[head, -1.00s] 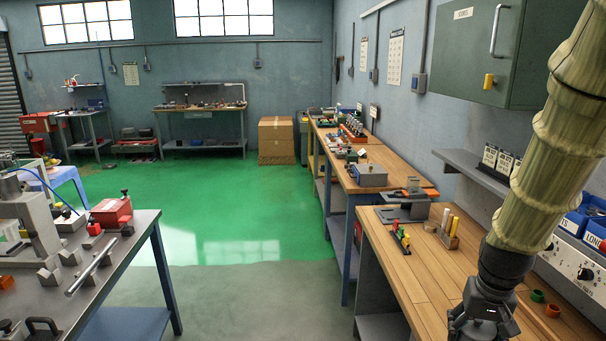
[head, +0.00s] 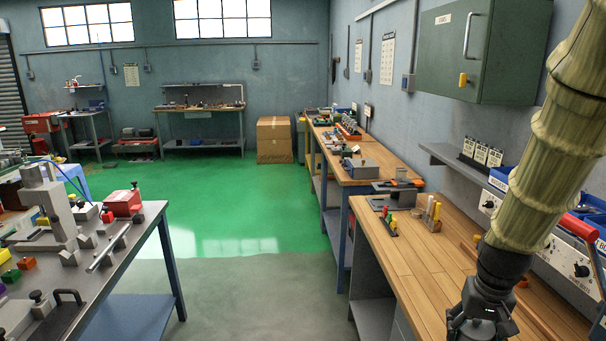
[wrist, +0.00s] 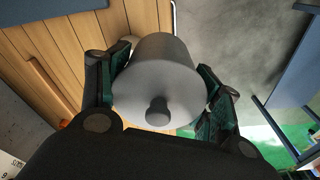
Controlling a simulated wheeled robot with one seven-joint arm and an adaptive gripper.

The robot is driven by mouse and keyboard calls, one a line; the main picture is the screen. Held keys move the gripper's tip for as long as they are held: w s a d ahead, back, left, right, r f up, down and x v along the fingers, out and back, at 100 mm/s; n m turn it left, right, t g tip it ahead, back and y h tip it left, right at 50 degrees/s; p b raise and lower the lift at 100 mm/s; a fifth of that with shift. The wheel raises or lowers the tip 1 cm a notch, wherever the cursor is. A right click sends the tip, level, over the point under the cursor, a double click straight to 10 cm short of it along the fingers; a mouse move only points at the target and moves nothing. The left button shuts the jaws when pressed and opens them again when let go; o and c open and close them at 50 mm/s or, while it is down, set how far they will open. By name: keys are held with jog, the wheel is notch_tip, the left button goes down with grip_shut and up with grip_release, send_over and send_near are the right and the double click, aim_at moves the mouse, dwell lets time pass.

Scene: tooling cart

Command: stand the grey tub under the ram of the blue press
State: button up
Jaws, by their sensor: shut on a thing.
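My gripper (head: 484,322) is at the lower right of the head view, over the wooden bench. In the wrist view my gripper (wrist: 160,88) is shut on the grey tub (wrist: 158,90), a round, plain grey body with a knob on its near end. One dark finger with green pads lies on each side of it. The tub is hidden in the head view. I cannot pick out a blue press for certain in either view.
The wooden bench (head: 455,262) on the right carries holders with coloured handles (head: 433,212). A dark green cabinet (head: 490,50) hangs above. A metal-topped bench (head: 125,262) at left carries a grey machine (head: 52,208) and small blocks. The floor between is clear.

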jog(key=shift+s+f, duration=0.1)
jog(key=shift+s, duration=0.15)
jog(key=shift+s+a+f, duration=0.1)
jog(key=shift+a, duration=0.05)
jog(key=w+a+f+n+b, duration=0.1)
jog(key=w+a+f+b, duration=0.1)
jog(key=a+f, duration=0.6)
jog(key=w+a+f+n+b, duration=0.2)
jog(key=a+f, duration=0.7)
jog(key=f, duration=0.8)
jog(key=shift+f+n, duration=0.3)
jog(key=shift+f, duration=0.1)
